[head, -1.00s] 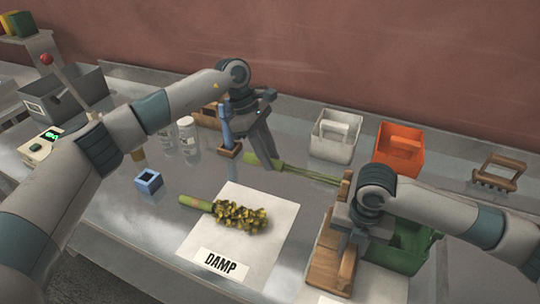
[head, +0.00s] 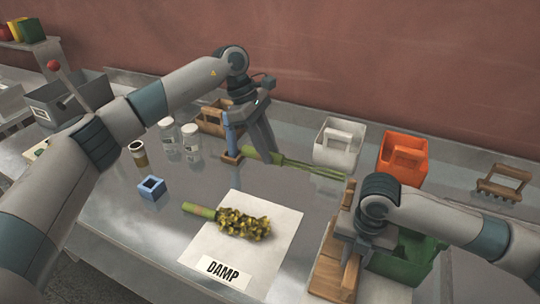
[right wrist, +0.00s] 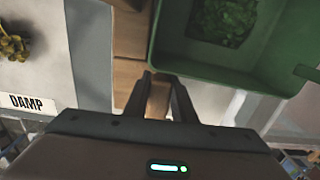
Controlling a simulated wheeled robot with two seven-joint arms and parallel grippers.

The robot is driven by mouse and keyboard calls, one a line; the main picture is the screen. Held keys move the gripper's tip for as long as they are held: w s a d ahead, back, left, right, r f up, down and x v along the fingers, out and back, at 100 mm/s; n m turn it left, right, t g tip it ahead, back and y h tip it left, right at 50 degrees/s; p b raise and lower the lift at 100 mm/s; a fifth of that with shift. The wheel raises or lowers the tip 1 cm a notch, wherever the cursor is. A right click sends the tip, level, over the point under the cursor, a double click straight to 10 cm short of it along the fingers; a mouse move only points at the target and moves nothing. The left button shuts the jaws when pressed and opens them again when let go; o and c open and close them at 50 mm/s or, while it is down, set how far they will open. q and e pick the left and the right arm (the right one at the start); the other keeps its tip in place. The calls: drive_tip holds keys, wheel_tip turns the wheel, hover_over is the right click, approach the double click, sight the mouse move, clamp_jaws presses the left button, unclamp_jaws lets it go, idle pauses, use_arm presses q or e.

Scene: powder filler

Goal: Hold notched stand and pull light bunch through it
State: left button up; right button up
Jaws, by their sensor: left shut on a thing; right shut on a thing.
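The light bunch (head: 312,167) is a thin bundle of green stems with a thicker green butt end. My left gripper (head: 268,152) is shut on the butt end. My right gripper (head: 350,258) is shut on the stand's wooden part, which also shows between its fingers (right wrist: 158,90) in the right wrist view. A second bunch (head: 243,223), with yellow-green heads, lies on the white DAMP sheet (head: 270,262).
A green bin (head: 410,262) stands directly right of the stand. White (head: 337,145) and orange (head: 402,155) bins and a wooden rack (head: 503,183) stand behind. A blue block (head: 152,188) and bottles (head: 191,142) stand left. A blue-handled tool (head: 230,140) is beside my left gripper.

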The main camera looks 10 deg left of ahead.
use_arm(q)
drive_tip(key=shift+v, duration=1.15)
drive_tip(key=shift+d, duration=0.15)
use_arm(e)
drive_tip(key=o, duration=1.1)
drive_tip(key=shift+o, duration=0.2)
wheel_tip(320, 180, up, 12)
use_arm(q)
drive_tip(key=shift+s, duration=0.15)
use_arm(e)
drive_tip(key=shift+s, duration=0.1)
